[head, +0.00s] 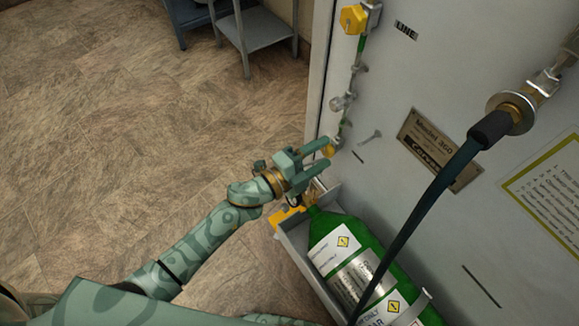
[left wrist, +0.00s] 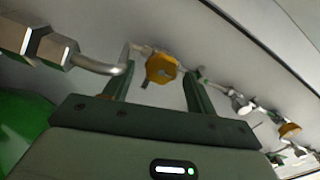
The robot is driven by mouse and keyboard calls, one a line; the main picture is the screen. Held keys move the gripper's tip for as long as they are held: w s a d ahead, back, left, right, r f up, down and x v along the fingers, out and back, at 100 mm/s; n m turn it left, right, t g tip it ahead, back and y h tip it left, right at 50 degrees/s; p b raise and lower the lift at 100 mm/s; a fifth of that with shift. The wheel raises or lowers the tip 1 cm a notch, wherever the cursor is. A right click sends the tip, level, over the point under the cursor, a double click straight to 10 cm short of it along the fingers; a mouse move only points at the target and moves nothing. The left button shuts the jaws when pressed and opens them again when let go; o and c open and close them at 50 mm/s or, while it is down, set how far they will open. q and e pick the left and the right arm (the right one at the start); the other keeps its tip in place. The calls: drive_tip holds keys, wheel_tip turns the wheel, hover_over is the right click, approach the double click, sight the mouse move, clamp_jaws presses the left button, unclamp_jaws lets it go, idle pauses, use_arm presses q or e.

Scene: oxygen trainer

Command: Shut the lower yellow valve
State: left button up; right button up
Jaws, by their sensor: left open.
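The lower yellow valve (head: 327,150) is a small yellow knob on the piping along the panel's left edge, partly hidden by my left gripper. In the left wrist view the yellow knob (left wrist: 161,68) shows between and beyond the two fingers, with a thin pipe running to it. My left gripper (head: 328,154) is open, its fingers pointing at the panel on either side of the knob. I cannot tell whether either finger touches it. An upper yellow valve (head: 353,18) sits higher on the same line. My right gripper is not in view.
A green cylinder (head: 345,236) lies in a grey holder (head: 299,250) below the valve, with a yellow part (head: 286,216) beside its neck. A dark hose (head: 436,190) hangs from a fitting on the white panel (head: 420,75). The floor (head: 110,130) at left is clear.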

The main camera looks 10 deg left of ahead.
use_arm(q)
drive_tip(key=p+v, duration=0.3)
drive_tip(key=v, duration=1.3)
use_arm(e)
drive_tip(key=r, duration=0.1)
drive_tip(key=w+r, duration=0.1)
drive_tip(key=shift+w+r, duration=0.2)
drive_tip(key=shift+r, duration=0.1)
use_arm(q)
drive_tip(key=shift+s+a, duration=0.15)
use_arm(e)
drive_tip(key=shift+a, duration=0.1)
